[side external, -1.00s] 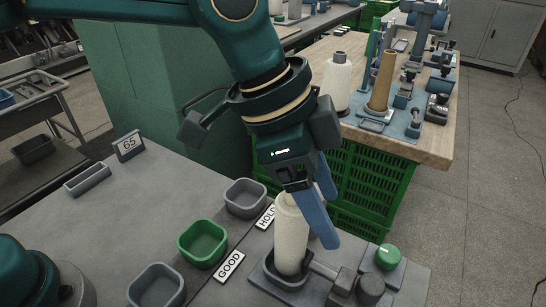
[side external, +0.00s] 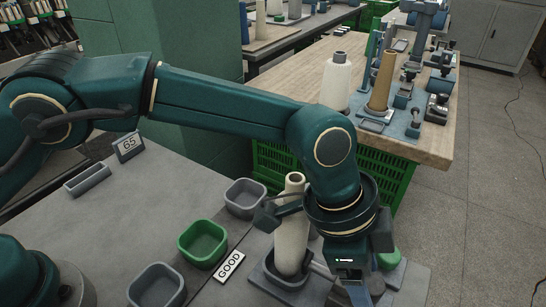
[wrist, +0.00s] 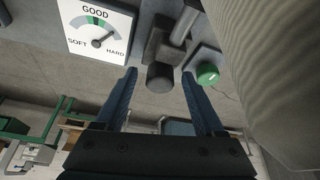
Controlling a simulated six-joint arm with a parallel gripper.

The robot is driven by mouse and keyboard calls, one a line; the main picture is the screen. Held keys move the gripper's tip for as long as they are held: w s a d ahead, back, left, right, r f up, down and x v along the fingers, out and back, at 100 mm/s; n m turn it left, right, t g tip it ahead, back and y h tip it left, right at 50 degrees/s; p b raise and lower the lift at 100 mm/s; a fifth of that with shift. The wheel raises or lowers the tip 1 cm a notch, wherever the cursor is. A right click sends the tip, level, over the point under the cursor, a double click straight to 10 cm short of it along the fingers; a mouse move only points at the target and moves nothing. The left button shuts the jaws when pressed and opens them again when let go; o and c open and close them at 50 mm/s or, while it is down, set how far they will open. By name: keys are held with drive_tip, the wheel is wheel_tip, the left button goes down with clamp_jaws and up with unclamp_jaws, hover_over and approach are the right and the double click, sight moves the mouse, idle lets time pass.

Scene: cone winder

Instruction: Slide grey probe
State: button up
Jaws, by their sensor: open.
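The grey probe (wrist: 160,76) shows in the wrist view as a dark round knob on a grey block, between and just past my two blue fingertips. My gripper (wrist: 159,88) is open and empty, with a finger on either side of the knob's outline; I cannot tell the exact depth gap. In the side view my gripper (side external: 357,291) points down at the bottom edge and hides most of the probe. A cream yarn cone (side external: 291,230) stands upright in a grey holder (side external: 268,280), left of my gripper; it fills the right of the wrist view (wrist: 275,60).
A dial (wrist: 97,33) marked SOFT, GOOD and HARD has its needle right of the green band. A green button (wrist: 207,73) sits beside the probe. Green (side external: 202,241) and grey bins (side external: 245,197) stand left, with a GOOD sign (side external: 229,265).

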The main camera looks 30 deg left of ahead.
clamp_jaws()
idle(1.4)
